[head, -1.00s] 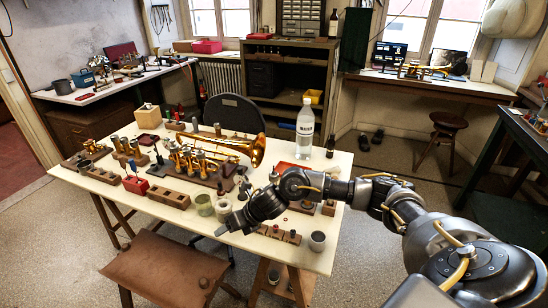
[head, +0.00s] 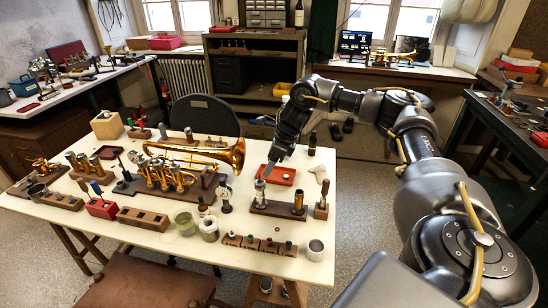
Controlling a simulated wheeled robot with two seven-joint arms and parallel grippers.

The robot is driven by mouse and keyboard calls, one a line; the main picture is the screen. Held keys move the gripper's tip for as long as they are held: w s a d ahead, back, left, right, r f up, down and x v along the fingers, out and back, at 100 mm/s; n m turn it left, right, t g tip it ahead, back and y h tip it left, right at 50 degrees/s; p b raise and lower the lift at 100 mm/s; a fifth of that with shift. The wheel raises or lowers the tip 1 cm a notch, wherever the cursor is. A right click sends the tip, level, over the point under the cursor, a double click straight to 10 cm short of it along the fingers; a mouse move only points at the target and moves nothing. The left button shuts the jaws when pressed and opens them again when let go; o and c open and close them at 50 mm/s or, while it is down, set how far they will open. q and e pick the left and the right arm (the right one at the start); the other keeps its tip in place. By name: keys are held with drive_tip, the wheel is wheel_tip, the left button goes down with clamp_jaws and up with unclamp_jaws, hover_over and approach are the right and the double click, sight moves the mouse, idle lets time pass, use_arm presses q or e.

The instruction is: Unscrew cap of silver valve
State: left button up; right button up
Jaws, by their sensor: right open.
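The silver valve (head: 260,191) stands upright at the left end of a wooden block (head: 277,210) on the right part of the white table. A brass-coloured cylinder (head: 298,203) stands at the block's other end. My right gripper (head: 270,168) points down just above and behind the silver valve's top. It is open, and nothing shows between its fingers. I cannot tell whether a fingertip touches the valve. My left gripper is out of view.
A red tray (head: 283,177) lies behind the block. A brass trumpet (head: 215,154) lies to the left. A row of small parts (head: 258,244), a metal cup (head: 315,250) and jars (head: 185,223) stand at the front. Bare tabletop (head: 130,241) lies front left.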

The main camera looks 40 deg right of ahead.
sight(261, 181)
drive_tip(key=p+x, duration=0.1)
drive_tip(key=x, duration=0.7)
drive_tip(key=shift+w+f, duration=0.15)
drive_tip(key=shift+f, duration=0.25)
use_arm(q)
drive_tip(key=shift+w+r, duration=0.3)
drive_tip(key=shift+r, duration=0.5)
use_arm(e)
drive_tip(key=c, duration=1.1)
drive_tip(key=n+b, duration=0.1)
drive_tip(key=n, duration=0.1)
drive_tip(key=shift+w+n+g+y, duration=0.1)
drive_tip(key=shift+n+g+y, duration=0.2)
drive_tip(key=shift+y, duration=0.1)
drive_tip(key=shift+c, duration=0.2)
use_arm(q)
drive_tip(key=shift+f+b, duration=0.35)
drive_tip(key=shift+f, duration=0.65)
use_arm(e)
drive_tip(key=shift+n+g, duration=0.5)
drive_tip(key=shift+n, duration=0.8)
drive_tip(key=shift+y, duration=0.3)
